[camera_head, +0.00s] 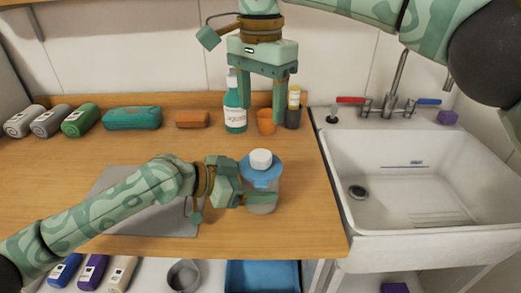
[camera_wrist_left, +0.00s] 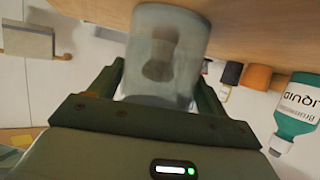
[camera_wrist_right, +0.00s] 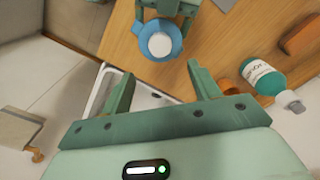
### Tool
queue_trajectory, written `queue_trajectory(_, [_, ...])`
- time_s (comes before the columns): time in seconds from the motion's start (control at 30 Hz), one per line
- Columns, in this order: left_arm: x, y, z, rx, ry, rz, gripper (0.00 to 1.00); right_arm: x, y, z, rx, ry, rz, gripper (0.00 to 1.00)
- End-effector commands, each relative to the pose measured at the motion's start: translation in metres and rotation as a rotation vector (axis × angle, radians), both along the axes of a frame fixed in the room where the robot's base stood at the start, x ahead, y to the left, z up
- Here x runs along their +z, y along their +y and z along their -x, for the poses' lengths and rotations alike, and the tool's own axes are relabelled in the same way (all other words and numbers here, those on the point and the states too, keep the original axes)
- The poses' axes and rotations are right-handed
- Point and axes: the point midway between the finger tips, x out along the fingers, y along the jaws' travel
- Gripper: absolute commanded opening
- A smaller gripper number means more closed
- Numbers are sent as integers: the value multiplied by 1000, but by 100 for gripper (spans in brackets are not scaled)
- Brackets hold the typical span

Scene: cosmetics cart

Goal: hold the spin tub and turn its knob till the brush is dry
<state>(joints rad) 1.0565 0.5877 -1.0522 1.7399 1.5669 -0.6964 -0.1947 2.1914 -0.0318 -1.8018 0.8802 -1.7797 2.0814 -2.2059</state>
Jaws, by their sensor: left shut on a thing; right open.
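The spin tub (camera_head: 263,200) stands on the wooden counter, a clear body with a blue lid (camera_head: 260,172) and a white knob (camera_head: 261,158) on top. My left gripper (camera_head: 250,198) is shut on the tub's body from the left. In the left wrist view the clear tub (camera_wrist_left: 166,60) sits between the fingers, with a dark, blurred shape inside that looks like the brush (camera_wrist_left: 160,55). My right gripper (camera_head: 262,105) is open and empty, above and behind the tub. In the right wrist view the white knob (camera_wrist_right: 160,45) lies ahead, beyond the fingers and apart from them.
A teal bottle (camera_head: 235,110), an orange cup (camera_head: 266,122) and a dark yellow-capped bottle (camera_head: 293,110) stand behind the tub, near my right gripper. A grey mat (camera_head: 160,218) lies under my left arm. The sink (camera_head: 400,180) is at right.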

Motion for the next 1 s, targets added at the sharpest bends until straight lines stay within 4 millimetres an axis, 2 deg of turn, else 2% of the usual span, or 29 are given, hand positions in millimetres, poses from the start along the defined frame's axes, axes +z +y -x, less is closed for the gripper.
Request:
queue_trajectory(0.3, [0,0,0,0,1,0,45,-69,0,1,2,7,-5,61])
queue_trajectory(0.5, [0,0,0,0,1,0,45,-99,1,1,2,4,-6,61])
queue_trajectory(0.63, [0,0,0,0,1,0,45,-108,1,1,1,2,-8,61])
queue_trajectory(0.9, [0,0,0,0,1,0,45,-109,1,1,0,2,-7,61])
queue_trajectory(1.0, [0,0,0,0,1,0,45,-109,1,1,0,2,-7,33])
